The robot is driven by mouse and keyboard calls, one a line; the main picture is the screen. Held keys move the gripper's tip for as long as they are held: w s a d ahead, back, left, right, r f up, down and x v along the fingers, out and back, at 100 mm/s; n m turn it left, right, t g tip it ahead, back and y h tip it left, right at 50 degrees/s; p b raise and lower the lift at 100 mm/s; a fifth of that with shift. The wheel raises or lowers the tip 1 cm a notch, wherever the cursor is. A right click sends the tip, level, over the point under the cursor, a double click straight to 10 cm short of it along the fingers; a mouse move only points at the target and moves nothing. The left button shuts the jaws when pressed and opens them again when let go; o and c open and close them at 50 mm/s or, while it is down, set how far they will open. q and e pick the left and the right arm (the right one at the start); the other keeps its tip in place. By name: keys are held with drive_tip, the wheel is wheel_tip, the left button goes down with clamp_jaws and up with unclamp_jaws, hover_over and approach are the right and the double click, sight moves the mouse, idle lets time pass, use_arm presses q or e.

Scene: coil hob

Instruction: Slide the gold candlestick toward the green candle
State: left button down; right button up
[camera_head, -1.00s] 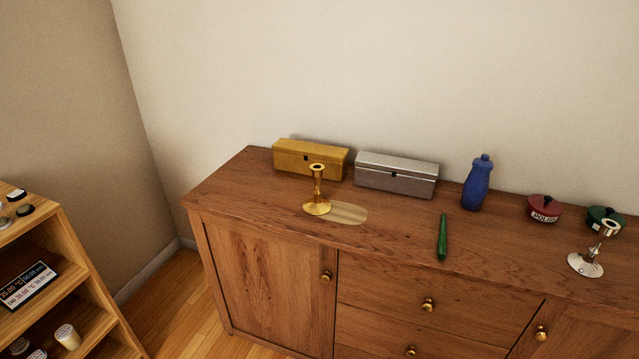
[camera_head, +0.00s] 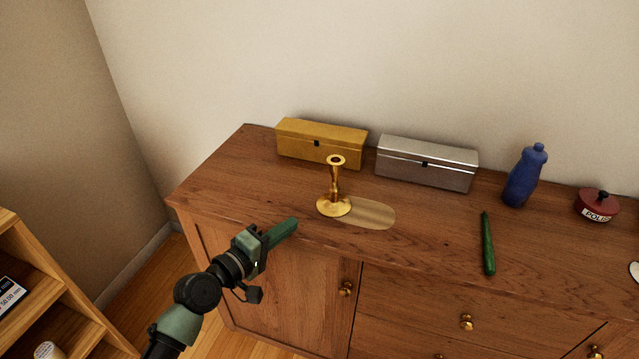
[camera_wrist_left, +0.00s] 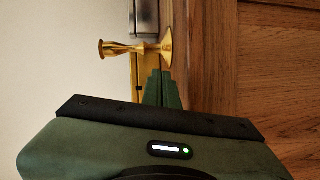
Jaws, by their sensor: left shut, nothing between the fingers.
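The gold candlestick (camera_head: 335,188) stands upright on the wooden cabinet top, at the left edge of a pale oval patch (camera_head: 372,214). The green candle (camera_head: 488,244) lies on the cabinet top to the right, well apart from it. My left gripper (camera_head: 292,223) is shut and empty at the front edge of the cabinet, to the left of and nearer than the candlestick, apart from it in the head view. In the left wrist view the candlestick (camera_wrist_left: 135,48) appears sideways just beyond the shut fingertips (camera_wrist_left: 161,78). My right gripper is not in view.
A gold box (camera_head: 320,143) and a silver box (camera_head: 426,163) stand behind the candlestick against the wall. A blue bottle (camera_head: 525,175) and a red lidded pot (camera_head: 597,205) are farther right. The top between candlestick and candle is clear. A shelf unit (camera_head: 50,290) stands at lower left.

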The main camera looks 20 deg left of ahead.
use_arm(q)
drive_tip(key=w+a+r+n+t, duration=0.1)
drive_tip(key=w+a+r+n+t+y, duration=0.1)
drive_tip(key=a+r, duration=0.1)
drive_tip(key=shift+r+n, duration=0.1)
drive_tip(key=shift+n, duration=0.2)
drive_tip(key=shift+w, duration=0.3)
hover_over(318, 208)
drive_tip(key=a, duration=0.4)
drive_tip(key=shift+w+p, duration=0.3)
drive_tip(key=shift+p, duration=0.1)
drive_tip(key=shift+s+d+p, duration=0.15)
drive_tip(key=shift+d+p, duration=0.55)
drive_tip(key=shift+d, duration=1.25)
drive_tip(key=shift+s+d, duration=0.1)
